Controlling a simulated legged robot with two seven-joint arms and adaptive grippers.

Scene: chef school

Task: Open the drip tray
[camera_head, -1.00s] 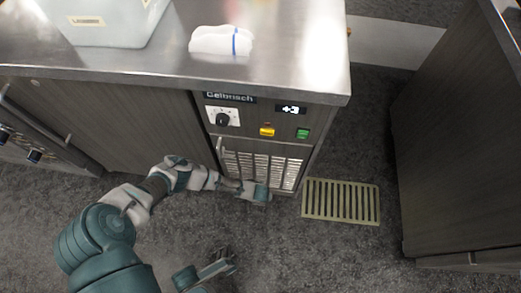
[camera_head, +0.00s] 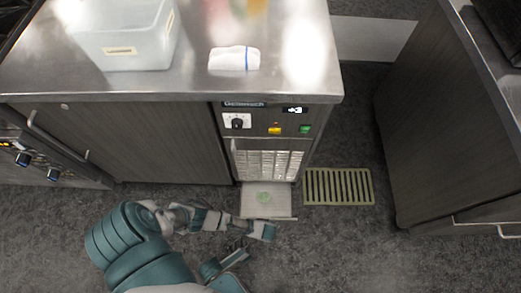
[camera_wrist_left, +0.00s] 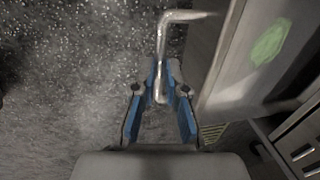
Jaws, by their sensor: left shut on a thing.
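The drip tray (camera_head: 280,204) is a pale, shallow drawer sticking out at the bottom of the dark cabinet unit, below the slatted grille (camera_head: 268,164). A green patch lies inside it. In the left wrist view the tray (camera_wrist_left: 235,85) is on the right, and its bent metal handle (camera_wrist_left: 172,18) runs down between the fingers. My left gripper (camera_head: 265,231) is at the tray's front and is shut on the handle; it also shows in the left wrist view (camera_wrist_left: 160,95). My right gripper (camera_head: 235,259) is low in the head view, apart from the tray; its opening is unclear.
A yellow-green floor grate (camera_head: 338,186) lies right of the tray. A dark cabinet (camera_head: 440,130) stands farther right. The steel counter (camera_head: 300,60) above holds a folded white cloth (camera_head: 234,58) and a clear bin (camera_head: 125,35). The grey floor in front is open.

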